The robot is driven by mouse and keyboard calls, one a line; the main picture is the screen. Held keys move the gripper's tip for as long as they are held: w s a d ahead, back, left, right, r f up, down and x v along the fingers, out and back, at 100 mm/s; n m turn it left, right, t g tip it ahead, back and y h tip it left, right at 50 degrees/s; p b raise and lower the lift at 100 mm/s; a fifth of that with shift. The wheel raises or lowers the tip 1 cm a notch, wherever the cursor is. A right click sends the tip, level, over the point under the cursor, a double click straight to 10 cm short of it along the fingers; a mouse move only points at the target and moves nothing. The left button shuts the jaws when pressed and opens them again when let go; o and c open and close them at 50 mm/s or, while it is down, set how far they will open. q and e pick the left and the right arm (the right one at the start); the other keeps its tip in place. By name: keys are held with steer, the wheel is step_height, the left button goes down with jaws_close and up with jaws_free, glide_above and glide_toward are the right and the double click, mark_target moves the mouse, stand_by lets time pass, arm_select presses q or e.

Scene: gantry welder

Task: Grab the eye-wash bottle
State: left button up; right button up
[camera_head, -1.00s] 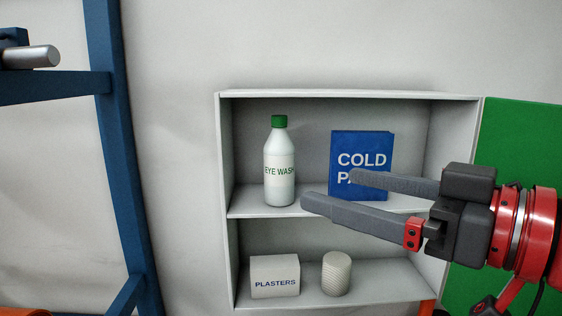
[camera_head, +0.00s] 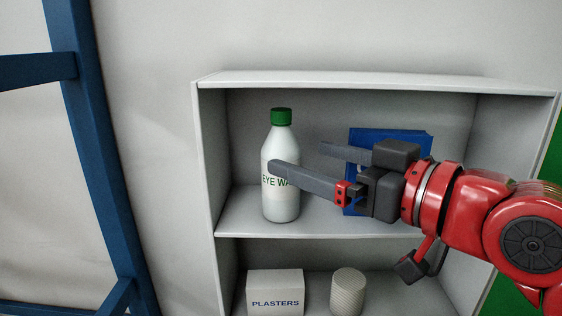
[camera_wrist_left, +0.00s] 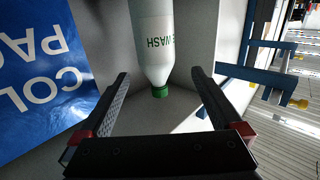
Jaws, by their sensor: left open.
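The eye-wash bottle (camera_head: 281,205), white with a green cap and green lettering, stands upright on the upper shelf of the wall cabinet. My left gripper (camera_head: 300,157) is open and empty. Its fingers point left toward the bottle, and the nearer fingertip covers part of the label. In the left wrist view the bottle (camera_wrist_left: 154,40) appears upside down, ahead of the gap between the two open fingertips (camera_wrist_left: 158,73). No finger is seen gripping it. My right gripper is not in view.
The blue cold pack box (camera_head: 420,142) stands right of the bottle, partly hidden behind my gripper. The white cabinet (camera_head: 370,82) has side walls and a lower shelf with a plasters box (camera_head: 275,291) and a pale roll (camera_head: 347,292). A blue frame post (camera_head: 95,130) stands at left.

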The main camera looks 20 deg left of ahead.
mark_target(295, 154)
arm_select(q)
steer(key=p+x, duration=0.1)
steer(key=x, duration=0.3)
steer(key=shift+w+f, duration=0.1)
steer(key=shift+w, duration=0.2)
steer(key=shift+w+a+p, duration=0.1)
steer(key=shift+a+p, duration=0.25)
steer(key=shift+p, duration=0.05)
steer(key=x, duration=0.1)
steer(key=p+x, duration=0.1)
steer(key=x, duration=0.1)
steer(key=p+x, duration=0.1)
steer(key=shift+w+a+f, duration=0.2)
steer(key=shift+a+f, duration=0.1)
steer(key=shift+f, duration=0.1)
steer(key=shift+d, duration=0.1)
steer(key=shift+s, duration=0.1)
steer(key=shift+d, duration=0.1)
steer(key=shift+c, duration=1.1)
jaws_close()
